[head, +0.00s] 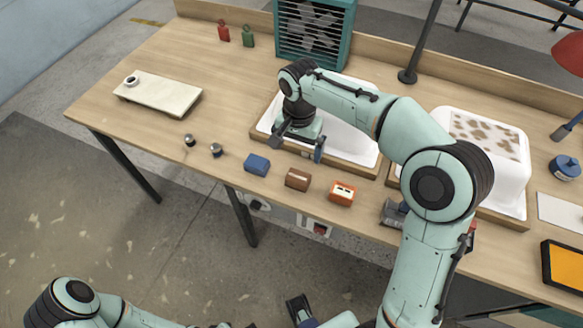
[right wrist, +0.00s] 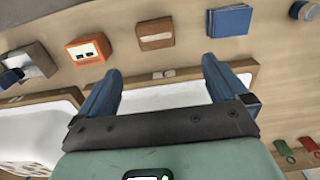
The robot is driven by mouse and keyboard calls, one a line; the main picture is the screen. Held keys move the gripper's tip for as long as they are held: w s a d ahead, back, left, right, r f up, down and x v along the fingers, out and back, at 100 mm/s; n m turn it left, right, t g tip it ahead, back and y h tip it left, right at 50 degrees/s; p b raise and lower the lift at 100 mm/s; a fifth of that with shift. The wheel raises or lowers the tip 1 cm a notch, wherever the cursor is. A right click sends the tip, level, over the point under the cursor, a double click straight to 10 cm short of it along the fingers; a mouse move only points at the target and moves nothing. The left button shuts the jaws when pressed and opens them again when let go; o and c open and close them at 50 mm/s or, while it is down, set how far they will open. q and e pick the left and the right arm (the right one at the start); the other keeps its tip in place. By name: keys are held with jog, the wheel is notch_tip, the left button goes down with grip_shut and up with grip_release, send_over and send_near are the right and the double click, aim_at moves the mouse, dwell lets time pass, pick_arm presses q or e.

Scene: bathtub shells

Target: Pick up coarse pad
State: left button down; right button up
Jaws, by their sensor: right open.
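Three small pads lie in a row along the table's front edge: a blue one (head: 257,165), a brown one (head: 298,179) and an orange one (head: 342,193) with a pale label. I cannot tell for sure which is the coarse pad. The right wrist view shows the blue pad (right wrist: 229,21), the brown pad (right wrist: 155,36) and the orange pad (right wrist: 89,49) beyond the fingertips. My right gripper (head: 298,147) is open and empty, above the front of a white shell's tray, behind the pads. It also shows in the wrist view (right wrist: 161,80). My left gripper (head: 300,310) is partly visible at the bottom edge; its opening is unclear.
A white shell (head: 345,110) lies under my right arm; a brown-spotted shell (head: 505,190) is at right. A pale board (head: 160,93), two small knobs (head: 216,150), a teal fan box (head: 312,28) and a dark lamp post (head: 420,45) also stand here.

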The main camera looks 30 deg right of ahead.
aim_at(298, 177)
jog(key=f, duration=0.4)
jog(key=f+b, duration=0.1)
jog(key=f, duration=0.3)
jog(key=s+f, duration=0.1)
jog(key=f, duration=0.3)
jog(key=shift+f, duration=0.4)
jog(key=c, duration=1.1)
